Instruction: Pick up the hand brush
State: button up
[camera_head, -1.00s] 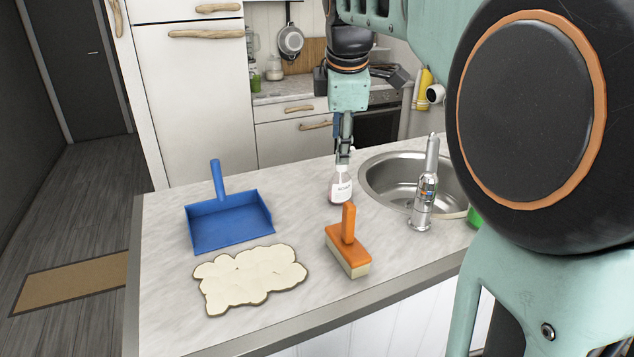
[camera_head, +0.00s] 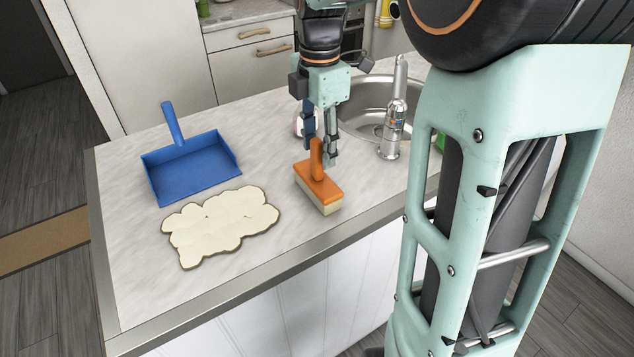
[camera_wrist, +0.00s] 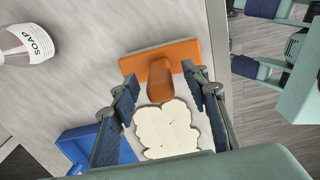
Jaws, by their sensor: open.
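The hand brush (camera_head: 321,190) has an orange back and handle and pale bristles. It lies bristles down on the counter near the front edge, its handle sticking up. My gripper (camera_head: 321,160) is open above it, pointing down, with the handle between or close to the fingers. In the wrist view the brush (camera_wrist: 162,64) shows beyond the fingertips, its handle between the two fingers (camera_wrist: 165,88). I cannot tell whether either finger touches the handle.
A blue dustpan (camera_head: 190,168) and a cream cloud-shaped flat piece (camera_head: 220,225) lie left of the brush. A soap bottle (camera_wrist: 28,42) stands behind the gripper. The sink (camera_head: 365,105) and a metal faucet (camera_head: 393,125) are to the right.

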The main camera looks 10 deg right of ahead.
aim_at(317, 162)
jog(key=f, duration=0.4)
jog(key=shift+a+f, duration=0.15)
jog(key=shift+a, duration=0.05)
jog(key=shift+c, duration=0.4)
grip_shut()
